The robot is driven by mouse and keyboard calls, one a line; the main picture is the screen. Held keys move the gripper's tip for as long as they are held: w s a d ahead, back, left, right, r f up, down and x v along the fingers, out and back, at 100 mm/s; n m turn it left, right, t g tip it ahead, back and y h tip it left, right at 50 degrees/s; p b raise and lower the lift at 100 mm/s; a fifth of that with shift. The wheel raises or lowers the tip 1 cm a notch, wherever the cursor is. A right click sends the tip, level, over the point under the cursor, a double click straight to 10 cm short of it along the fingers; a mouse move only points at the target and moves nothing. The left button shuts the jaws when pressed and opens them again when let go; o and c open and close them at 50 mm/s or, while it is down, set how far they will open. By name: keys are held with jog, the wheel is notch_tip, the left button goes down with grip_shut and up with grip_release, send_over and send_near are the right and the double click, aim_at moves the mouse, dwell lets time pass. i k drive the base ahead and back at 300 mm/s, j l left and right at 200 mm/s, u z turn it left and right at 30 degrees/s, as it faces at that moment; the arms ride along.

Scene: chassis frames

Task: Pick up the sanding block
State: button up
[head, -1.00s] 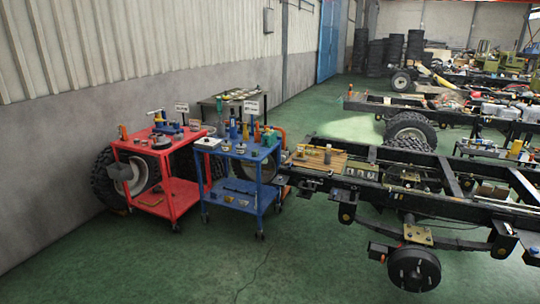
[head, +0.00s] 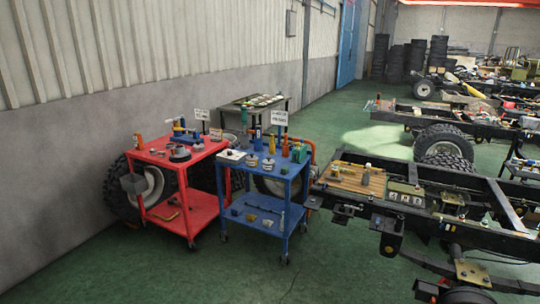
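I cannot tell any of the small items apart as the sanding block at this distance. Small tools, bottles and tins stand on a blue cart (head: 262,221) near the middle of the head view. More lie on a red cart (head: 200,207) to its left. Small items also sit on a wooden board (head: 350,182) on the chassis frame at the right. My gripper is not in view.
A black chassis frame (head: 440,228) fills the right side. A grey wall (head: 60,180) runs along the left, with a large tyre (head: 112,195) behind the red cart. A dark table (head: 262,101) stands behind the carts. Green floor (head: 180,270) is free in front.

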aim_at(285, 170)
jog(key=i+j+u, duration=0.2)
jog(key=i, duration=0.4)
jog(key=i+j+u, duration=0.2)
jog(key=i, duration=0.4)
jog(key=i+j+u, duration=0.15)
jog(key=i, duration=0.45)
jog(key=i+j+z, duration=0.1)
jog(key=i+z, duration=0.3)
jog(key=i+j+z, duration=0.2)
jog(key=i+z, duration=0.2)
jog(key=i+j+z, duration=0.6)
jog(key=z, duration=0.2)
jog(key=i+j+z, duration=0.15)
jog(key=j+z, duration=0.15)
jog(key=j, duration=0.15)
jog(key=i+j+z, duration=0.25)
jog(key=j, duration=0.25)
jog(key=j+z, duration=0.3)
jog(key=j, duration=0.2)
